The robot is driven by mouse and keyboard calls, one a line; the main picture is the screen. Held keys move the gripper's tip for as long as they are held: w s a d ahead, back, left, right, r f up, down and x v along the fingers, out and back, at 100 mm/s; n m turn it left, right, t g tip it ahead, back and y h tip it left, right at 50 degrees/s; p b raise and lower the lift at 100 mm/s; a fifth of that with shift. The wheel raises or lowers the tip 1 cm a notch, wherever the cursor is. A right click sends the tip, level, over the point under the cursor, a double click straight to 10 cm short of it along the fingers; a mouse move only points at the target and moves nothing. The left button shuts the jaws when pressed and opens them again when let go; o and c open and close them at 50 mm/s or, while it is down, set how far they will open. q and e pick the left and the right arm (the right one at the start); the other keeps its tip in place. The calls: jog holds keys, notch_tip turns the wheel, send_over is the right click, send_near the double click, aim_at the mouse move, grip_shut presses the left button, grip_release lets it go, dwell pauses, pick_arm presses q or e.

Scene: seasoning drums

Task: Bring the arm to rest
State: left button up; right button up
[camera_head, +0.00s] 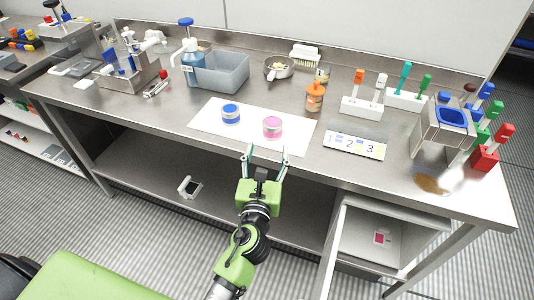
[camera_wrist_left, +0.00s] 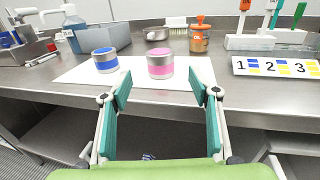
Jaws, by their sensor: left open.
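My left gripper (camera_head: 265,163) is in front of the table's front edge, near the white mat (camera_head: 205,124). It is open and empty, with its teal-lined fingers apart; the fingers also show in the left wrist view (camera_wrist_left: 163,92). A drum with a blue band (camera_head: 231,114) and a drum with a pink band (camera_head: 272,128) stand upright on the mat. The pink drum (camera_wrist_left: 160,65) is straight ahead of the gripper and apart from it. The blue drum (camera_wrist_left: 105,61) is to its left. My right gripper is not in view.
Colored-handled tools stand in white holders (camera_head: 361,107). A brown spill (camera_head: 432,184) lies front right.

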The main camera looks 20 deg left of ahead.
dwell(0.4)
pick_arm(q)
jog(key=s+a+f+n+g+y, duration=0.2)
jog(key=s+a+f+n+g, duration=0.7)
jog(key=n, duration=1)
jog(key=s+d+f+n+g+h, duration=0.3)
jog(key=s+n, duration=0.4)
jog(key=s, duration=0.3)
jog(key=s+d+f+n+g+h, duration=0.2)
jog(key=s+d+f+n+h, duration=0.3)
jog(key=s, duration=0.6)
notch_tip(320, 180, down, 26)
jog(key=s+a+g+y, duration=0.1)
jog(key=s+a+y, duration=0.1)
jog(key=s+a+f+g, duration=0.1)
jog(key=s+a+f, duration=0.2)
jog(key=s+f, duration=1.1)
jog(key=shift+s+f+g+y, duration=0.3)
jog(key=shift+s+f, duration=0.05)
jog(key=shift+s, duration=0.9)
